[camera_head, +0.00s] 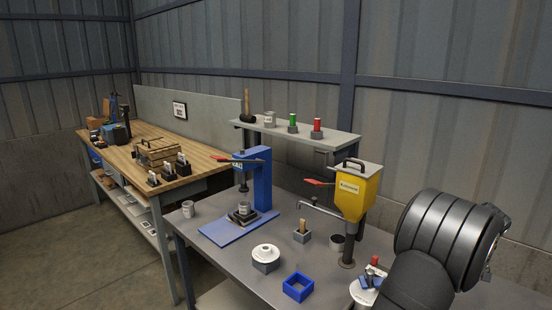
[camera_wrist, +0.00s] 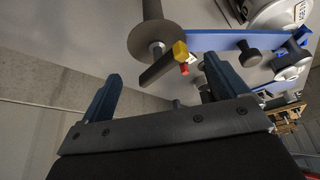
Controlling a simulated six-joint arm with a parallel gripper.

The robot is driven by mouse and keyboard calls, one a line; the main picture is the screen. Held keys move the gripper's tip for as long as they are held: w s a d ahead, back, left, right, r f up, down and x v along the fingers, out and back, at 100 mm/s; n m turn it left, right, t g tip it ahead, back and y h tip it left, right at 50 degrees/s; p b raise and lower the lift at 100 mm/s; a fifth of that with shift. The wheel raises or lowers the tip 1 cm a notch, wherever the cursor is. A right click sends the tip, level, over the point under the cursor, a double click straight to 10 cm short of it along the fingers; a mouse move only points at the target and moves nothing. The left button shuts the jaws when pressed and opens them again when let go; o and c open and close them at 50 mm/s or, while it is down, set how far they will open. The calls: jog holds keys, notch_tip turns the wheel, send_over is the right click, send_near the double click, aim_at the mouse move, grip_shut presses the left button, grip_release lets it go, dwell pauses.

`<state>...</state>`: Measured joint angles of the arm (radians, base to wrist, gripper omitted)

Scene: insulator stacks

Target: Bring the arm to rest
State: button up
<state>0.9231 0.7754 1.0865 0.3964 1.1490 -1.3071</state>
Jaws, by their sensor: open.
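My arm fills the right side of the head view as a thick dark wrist and link in front of the table. Its gripper is not clearly visible there. In the wrist view my gripper (camera_wrist: 163,70) shows two dark blue fingers spread wide apart. Nothing is held between them. A dark post with a round flange (camera_wrist: 155,40) and a dark bar with a yellow end (camera_wrist: 180,50) lie beyond the fingers. I cannot tell how far away they are.
A shelf (camera_head: 340,140) stands behind. A wooden bench (camera_head: 120,150) is left.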

jog(key=m+h, duration=0.1)
jog(key=m, duration=0.3)
jog(key=shift+a+h, duration=0.2)
jog(key=shift+h, duration=0.2)
jog(key=shift+a+m+h, duration=0.1)
jog(key=shift+m+h, duration=0.6)
jog(key=shift+m, duration=1.3)
jog(key=shift+o, duration=0.2)
jog(key=shift+o, duration=0.8)
jog(key=a+r+n+g+h, duration=0.1)
jog(key=a+r+n+g, duration=0.1)
jog(key=a+r+n, duration=0.6)
jog(key=a+r+n+g+h, duration=0.1)
jog(key=a+r+n, duration=0.4)
jog(key=a, duration=0.6)
jog(key=shift+n, duration=0.4)
jog(key=x, duration=0.7)
jog(key=s+x, duration=0.1)
jog(key=x, duration=0.2)
jog(key=shift+d+f, duration=0.25)
jog(key=shift+d, duration=0.1)
